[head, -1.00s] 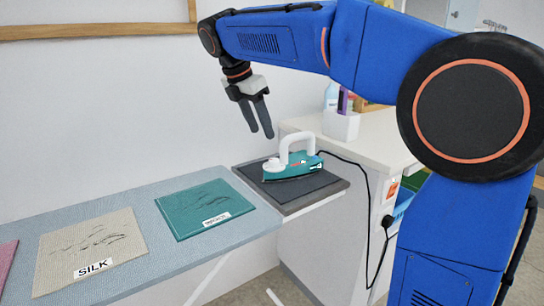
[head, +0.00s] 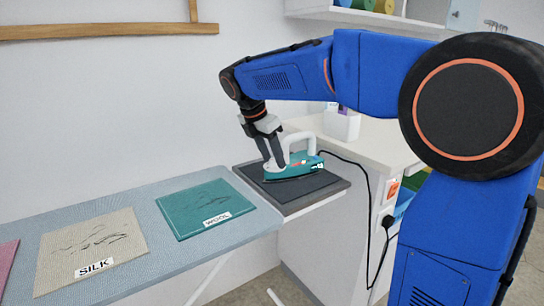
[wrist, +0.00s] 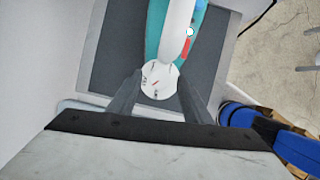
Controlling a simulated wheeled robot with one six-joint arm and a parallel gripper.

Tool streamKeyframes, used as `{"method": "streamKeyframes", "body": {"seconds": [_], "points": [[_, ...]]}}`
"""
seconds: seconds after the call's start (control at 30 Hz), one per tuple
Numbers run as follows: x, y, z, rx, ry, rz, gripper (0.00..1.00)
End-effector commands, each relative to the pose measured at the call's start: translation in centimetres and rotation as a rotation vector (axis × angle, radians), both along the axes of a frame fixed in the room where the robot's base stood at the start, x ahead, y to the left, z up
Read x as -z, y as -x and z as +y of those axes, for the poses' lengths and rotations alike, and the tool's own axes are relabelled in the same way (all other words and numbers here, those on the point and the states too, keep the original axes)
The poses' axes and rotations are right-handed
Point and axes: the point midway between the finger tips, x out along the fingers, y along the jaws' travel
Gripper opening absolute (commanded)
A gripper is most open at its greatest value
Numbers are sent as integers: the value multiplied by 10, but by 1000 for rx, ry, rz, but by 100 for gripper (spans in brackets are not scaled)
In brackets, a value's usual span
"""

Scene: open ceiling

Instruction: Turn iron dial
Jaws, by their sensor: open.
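The teal iron (head: 293,168) with a white handle (head: 298,142) rests on a dark pad (head: 318,186) at the right end of the ironing board. My gripper (head: 274,165) is low at the dial end of the iron. Its fingers are open, one on each side of the dial, as the wrist view also shows for the gripper (wrist: 157,88). I cannot tell whether either finger touches the dial.
A teal cloth labelled WOOL (head: 205,207) and a beige cloth labelled SILK (head: 92,240) lie on the blue board (head: 165,255). A black cord (head: 362,175) runs from the iron to a socket on the white cabinet (head: 330,245). A white holder (head: 341,125) stands behind.

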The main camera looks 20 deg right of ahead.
Motion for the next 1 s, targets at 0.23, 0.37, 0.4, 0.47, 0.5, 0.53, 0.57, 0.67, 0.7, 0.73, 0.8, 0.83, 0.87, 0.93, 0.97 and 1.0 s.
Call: {"method": "streamKeyframes", "body": {"seconds": [0.23,0.37,0.4,0.47,0.5,0.53,0.57,0.67,0.7,0.73,0.8,0.83,0.87,0.93,0.97,1.0], "points": [[0,0,0,0,0,0,11],[0,0,0,0,0,0,3],[0,0,0,1,0,0,3],[0,0,0,7,0,0,3],[0,0,0,12,0,0,3],[0,0,0,19,0,1,3],[0,0,0,27,0,1,3],[0,-1,0,66,0,1,3],[0,-2,1,87,0,1,3],[0,-2,1,105,0,1,3],[0,-2,1,150,1,2,3],[0,-3,1,171,0,1,3],[0,-3,1,192,1,1,3],[0,-3,1,243,0,0,3],[0,-4,1,264,0,1,3],[0,-4,1,294,1,2,3]]}}
